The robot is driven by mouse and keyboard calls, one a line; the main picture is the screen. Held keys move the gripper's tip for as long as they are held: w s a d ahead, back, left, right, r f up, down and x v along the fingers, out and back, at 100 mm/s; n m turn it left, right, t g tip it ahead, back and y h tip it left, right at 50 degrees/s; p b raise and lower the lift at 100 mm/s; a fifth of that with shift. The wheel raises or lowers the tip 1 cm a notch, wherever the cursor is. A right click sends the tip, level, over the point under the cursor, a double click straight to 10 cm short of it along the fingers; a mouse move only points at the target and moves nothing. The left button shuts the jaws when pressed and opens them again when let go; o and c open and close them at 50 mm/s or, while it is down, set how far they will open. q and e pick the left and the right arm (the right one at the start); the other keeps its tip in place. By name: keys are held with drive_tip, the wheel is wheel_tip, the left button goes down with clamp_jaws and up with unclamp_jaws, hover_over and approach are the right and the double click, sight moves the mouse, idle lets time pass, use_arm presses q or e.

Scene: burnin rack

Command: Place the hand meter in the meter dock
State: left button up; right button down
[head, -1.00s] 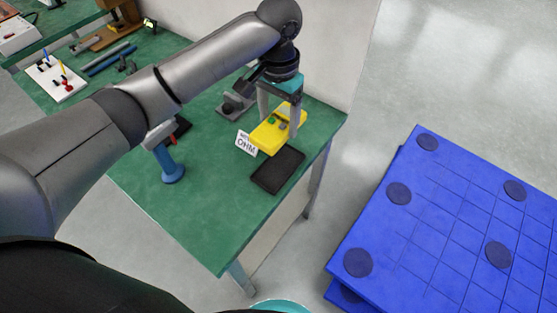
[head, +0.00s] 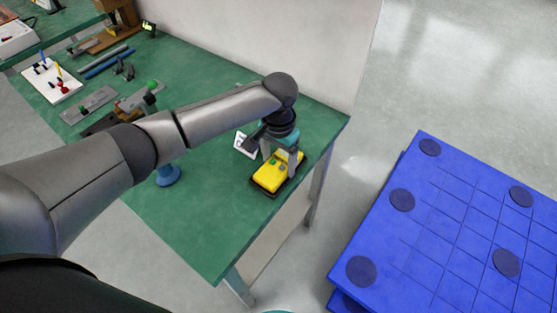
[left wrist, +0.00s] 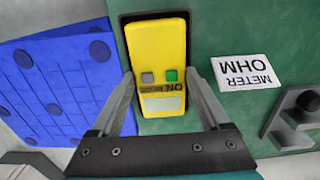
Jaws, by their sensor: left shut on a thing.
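The yellow hand meter (head: 279,171) lies over the black meter dock (head: 263,190) near the right end of the green bench. The dock's dark rim shows around the meter's edges; whether the meter is fully seated I cannot tell. My left gripper (head: 281,165) points down and is shut on the meter's sides. In the left wrist view the meter (left wrist: 157,50), with its grey and green buttons, sits between the two fingers, and a dark strip of the dock (left wrist: 127,17) shows at its far end. My right gripper is not in view.
A white "METER OHM" card (left wrist: 246,72) stands beside the dock. A blue-based stand (head: 167,176) and grey fixtures (head: 90,104) are left on the bench (head: 205,225). A blue pallet (head: 450,220) lies right, across a floor gap. The bench front is clear.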

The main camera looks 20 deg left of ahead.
sight(279, 164)
use_arm(q)
drive_tip(key=o, duration=1.4)
wheel_tip(279, 164, up, 12)
drive_tip(key=p, duration=0.3)
drive_tip(key=shift+r, duration=0.15)
